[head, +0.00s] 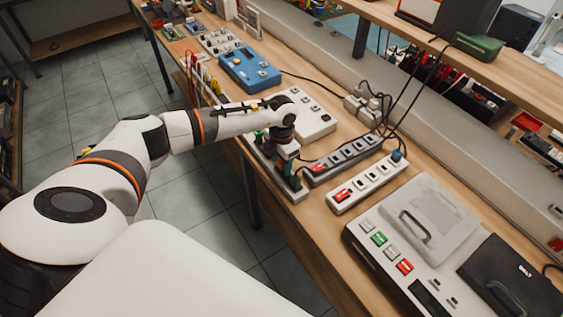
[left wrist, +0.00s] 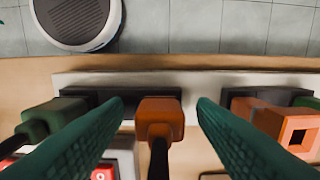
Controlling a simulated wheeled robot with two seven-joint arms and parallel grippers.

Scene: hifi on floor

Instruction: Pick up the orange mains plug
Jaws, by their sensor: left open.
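The orange plug (left wrist: 160,117) shows in the middle of the left wrist view, with a dark cable running toward the bottom edge. It sits at a dark socket on a pale strip (left wrist: 215,82). My left gripper (left wrist: 160,108) is open, with one green ridged finger on each side of the plug and visible gaps between. In the head view my left gripper (head: 290,168) is low over the table's front edge, at a pale strip (head: 294,193); the plug is hard to make out there. My right gripper is not in view.
A green plug (left wrist: 45,120) is left of the fingers and an orange block with a square hole (left wrist: 296,128) right of them. In the head view, a grey power strip (head: 345,157) and a white one (head: 368,182) lie close by. A blue box (head: 248,70) stands farther back.

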